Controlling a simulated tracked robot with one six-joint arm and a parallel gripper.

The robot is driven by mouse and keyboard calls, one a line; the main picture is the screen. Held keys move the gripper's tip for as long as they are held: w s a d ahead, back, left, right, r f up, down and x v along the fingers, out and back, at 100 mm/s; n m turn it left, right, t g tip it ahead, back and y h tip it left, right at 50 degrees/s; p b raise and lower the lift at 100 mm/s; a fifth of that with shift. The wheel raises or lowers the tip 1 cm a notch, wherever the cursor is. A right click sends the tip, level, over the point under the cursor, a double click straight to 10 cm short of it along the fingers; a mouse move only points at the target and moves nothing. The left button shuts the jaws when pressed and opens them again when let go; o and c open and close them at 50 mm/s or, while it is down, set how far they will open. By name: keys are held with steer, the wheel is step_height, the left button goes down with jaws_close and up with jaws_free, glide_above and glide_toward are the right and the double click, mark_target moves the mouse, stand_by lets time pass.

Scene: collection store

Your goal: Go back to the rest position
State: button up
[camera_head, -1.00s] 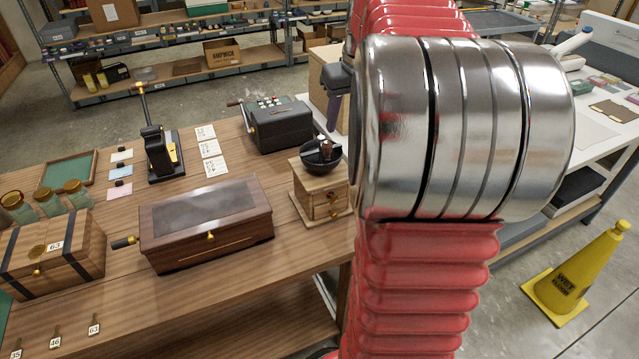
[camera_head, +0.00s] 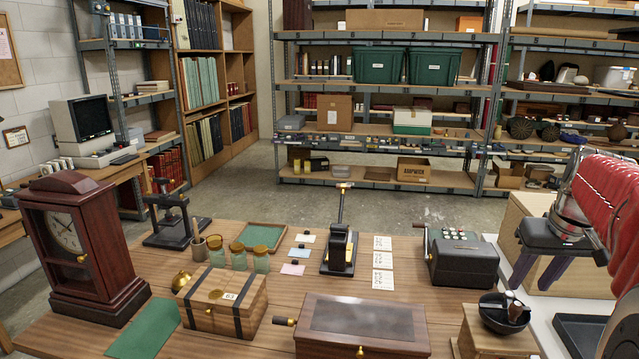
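My gripper (camera_head: 533,281) shows at the right edge of the view, at the end of my red-sleeved arm. Its two dark purple fingers point down and stand apart, with nothing seen between them. It appears in front of a pale wooden box, to the right of the black keyed machine (camera_head: 461,257). The coffee grinder (camera_head: 490,340) with its dark bowl is below and left of the gripper in the picture. I cannot tell the exact gap between the fingers and the surfaces below.
The wooden table (camera_head: 240,325) holds a mantel clock (camera_head: 70,235), a banded chest (camera_head: 205,312), a glass-topped box (camera_head: 365,318), a stapler-like press (camera_head: 340,252) and several jars. A pale wooden box (camera_head: 570,268) stands behind the gripper. Shelves (camera_head: 385,180) stand beyond open floor.

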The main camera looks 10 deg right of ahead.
steer(key=s+a+n+t, duration=0.1)
steer(key=s+a, duration=0.1)
steer(key=a, duration=0.7)
steer(key=s+a, duration=0.2)
steer(key=a, duration=0.7)
steer(key=s+a+f+n, duration=0.1)
steer(key=s+a+f, duration=0.2)
steer(key=s+a, duration=0.2)
steer(key=s+a+f+n+t+y, duration=0.1)
steer(key=s+a+f, duration=0.3)
steer(key=a, duration=0.4)
steer(key=shift+s+a+f, duration=0.2)
steer(key=shift+s, duration=0.55)
steer(key=shift+c, duration=0.9)
